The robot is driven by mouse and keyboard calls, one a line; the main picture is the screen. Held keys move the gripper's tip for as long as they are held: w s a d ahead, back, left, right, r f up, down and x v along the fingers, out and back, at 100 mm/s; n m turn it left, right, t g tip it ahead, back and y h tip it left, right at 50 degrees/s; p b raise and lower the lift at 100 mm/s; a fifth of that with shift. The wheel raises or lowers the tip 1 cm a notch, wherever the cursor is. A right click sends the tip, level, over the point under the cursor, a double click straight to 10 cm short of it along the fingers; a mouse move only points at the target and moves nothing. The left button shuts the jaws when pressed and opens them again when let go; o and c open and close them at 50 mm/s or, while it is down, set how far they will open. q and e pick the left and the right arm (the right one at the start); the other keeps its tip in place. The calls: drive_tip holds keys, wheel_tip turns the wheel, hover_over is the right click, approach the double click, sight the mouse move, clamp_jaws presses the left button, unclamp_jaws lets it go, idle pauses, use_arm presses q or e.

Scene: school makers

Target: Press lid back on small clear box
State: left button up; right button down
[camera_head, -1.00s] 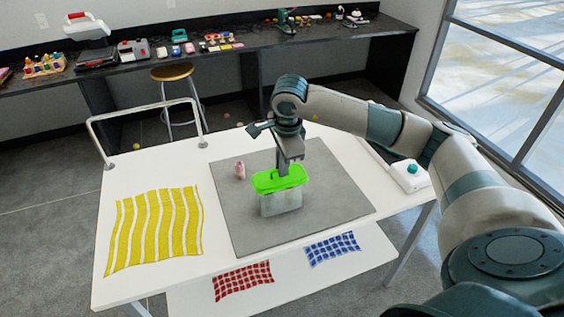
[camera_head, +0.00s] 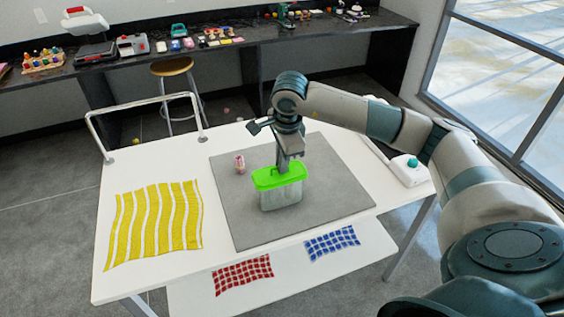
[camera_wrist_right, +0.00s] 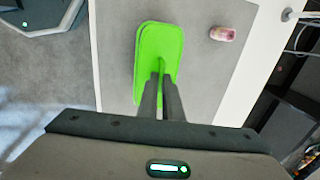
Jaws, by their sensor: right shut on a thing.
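The small clear box (camera_head: 281,198) stands upright on the grey mat (camera_head: 335,205) on the white table. The green lid (camera_head: 270,181) sits over the top of the box and looks roughly level; I cannot tell whether its rim is fully seated. My right gripper (camera_head: 282,170) comes down from above and is shut on the lid's raised handle. In the right wrist view the lid (camera_wrist_right: 150,50) fills the middle, with the gripper's fingers (camera_wrist_right: 161,75) closed together on its handle; the box is hidden under it. My left gripper is not in view.
A yellow striped cloth (camera_head: 155,222) lies at the table's left. A white device with a teal knob (camera_head: 412,163) is at the right edge. A metal rail (camera_head: 140,102) stands at the back left.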

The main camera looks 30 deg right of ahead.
drive_tip(key=shift+b, duration=0.35)
idle(0.3)
drive_tip(key=shift+f+b, duration=0.65)
drive_tip(key=shift+f, duration=0.05)
idle(0.9)
idle(0.4)
drive_tip(key=c, duration=1.8)
unclamp_jaws()
drive_tip(key=shift+c, duration=0.2)
drive_tip(key=shift+r, duration=0.1)
drive_tip(key=shift+s+r, duration=0.1)
drive_tip(key=shift+r, duration=0.45)
drive_tip(key=s+r+b, duration=0.3)
drive_tip(key=r, duration=1.2)
drive_tip(key=shift+a+r, duration=0.4)
